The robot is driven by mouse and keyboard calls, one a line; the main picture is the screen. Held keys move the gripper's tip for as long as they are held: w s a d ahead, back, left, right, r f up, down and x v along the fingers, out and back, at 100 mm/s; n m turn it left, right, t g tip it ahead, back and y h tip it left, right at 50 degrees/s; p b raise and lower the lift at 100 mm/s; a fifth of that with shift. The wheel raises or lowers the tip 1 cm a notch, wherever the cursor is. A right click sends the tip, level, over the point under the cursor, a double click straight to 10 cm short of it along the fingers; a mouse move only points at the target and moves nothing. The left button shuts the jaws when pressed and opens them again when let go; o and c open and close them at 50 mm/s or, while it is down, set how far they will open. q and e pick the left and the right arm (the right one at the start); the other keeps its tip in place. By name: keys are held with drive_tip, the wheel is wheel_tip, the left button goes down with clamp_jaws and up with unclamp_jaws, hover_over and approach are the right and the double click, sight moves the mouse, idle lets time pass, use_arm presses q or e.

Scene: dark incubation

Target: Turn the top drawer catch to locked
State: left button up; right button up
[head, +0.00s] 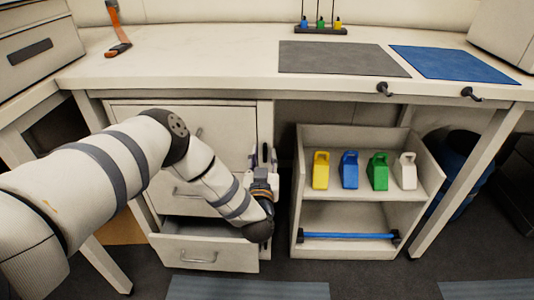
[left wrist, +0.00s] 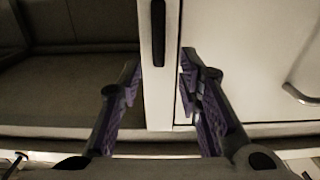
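The top drawer (head: 230,125) of the pale drawer unit is closed; my left arm hides part of its front. A black upright bar (left wrist: 158,32), seemingly the catch, is on the narrow pale post at the drawer's edge in the left wrist view. My left gripper (head: 263,157) is at the unit's right edge. In the left wrist view the left gripper (left wrist: 160,75) is open, with a finger on each side of the post and nothing held. My right gripper is out of view.
The bottom drawer (head: 210,252) stands open below my arm. A pale shelf unit (head: 299,205) with several coloured holders and a blue bar stands to the right. The desktop (head: 200,60) overhangs the drawers; black hooks (head: 384,89) hang at its front edge.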

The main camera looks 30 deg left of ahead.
sight(265, 153)
use_arm(q)
drive_tip(key=shift+x, duration=1.4)
drive_tip(key=shift+d, duration=0.1)
clamp_jaws()
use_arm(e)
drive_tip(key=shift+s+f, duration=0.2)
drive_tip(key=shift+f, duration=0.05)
